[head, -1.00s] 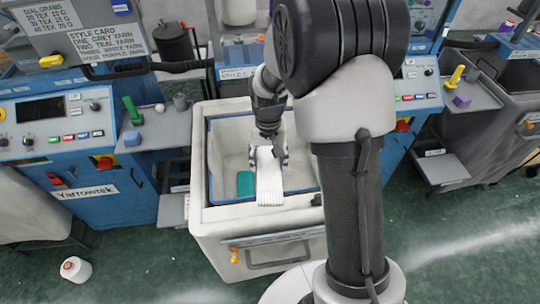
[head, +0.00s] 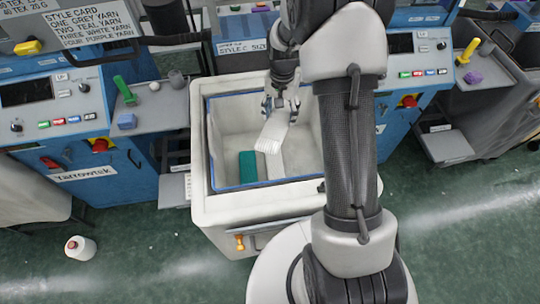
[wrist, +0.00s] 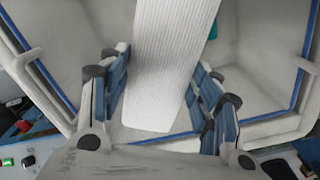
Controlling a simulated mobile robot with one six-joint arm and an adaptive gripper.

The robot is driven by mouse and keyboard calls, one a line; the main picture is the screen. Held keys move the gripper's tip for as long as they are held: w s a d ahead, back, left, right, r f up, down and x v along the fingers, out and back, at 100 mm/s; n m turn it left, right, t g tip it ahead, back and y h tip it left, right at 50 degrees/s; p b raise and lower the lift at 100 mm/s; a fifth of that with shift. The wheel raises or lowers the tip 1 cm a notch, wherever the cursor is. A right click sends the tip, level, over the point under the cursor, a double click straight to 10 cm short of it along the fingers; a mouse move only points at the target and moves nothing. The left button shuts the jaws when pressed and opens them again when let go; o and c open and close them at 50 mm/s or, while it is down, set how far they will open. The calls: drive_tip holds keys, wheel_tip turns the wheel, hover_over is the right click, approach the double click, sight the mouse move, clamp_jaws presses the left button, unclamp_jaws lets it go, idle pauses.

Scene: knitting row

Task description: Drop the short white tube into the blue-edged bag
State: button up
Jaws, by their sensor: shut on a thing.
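The short white tube (head: 272,136) is a ribbed, knitted piece. My gripper (head: 281,108) is shut on its upper end and holds it over the blue-edged bag (head: 255,187). The tube's free end slants down to the left, over the bag's opening. In the wrist view the tube (wrist: 170,60) lies between the blue finger pads of my gripper (wrist: 160,68), and the bag's blue edge (wrist: 42,72) shows on both sides. Whether the tube touches anything inside the bag cannot be told.
A teal piece (head: 250,164) lies on the bag's floor, beside a pale strip (head: 275,165). The bag sits in a white bin (head: 199,150). Blue machine panels (head: 60,110) with shelves stand on both sides. A white cone (head: 80,248) is on the floor at left.

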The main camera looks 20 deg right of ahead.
drive_tip(key=shift+f, duration=0.5)
drive_tip(key=o, duration=0.9)
drive_tip(key=shift+c, duration=0.2)
drive_tip(key=shift+r, duration=0.1)
wheel_tip(320, 180, up, 12)
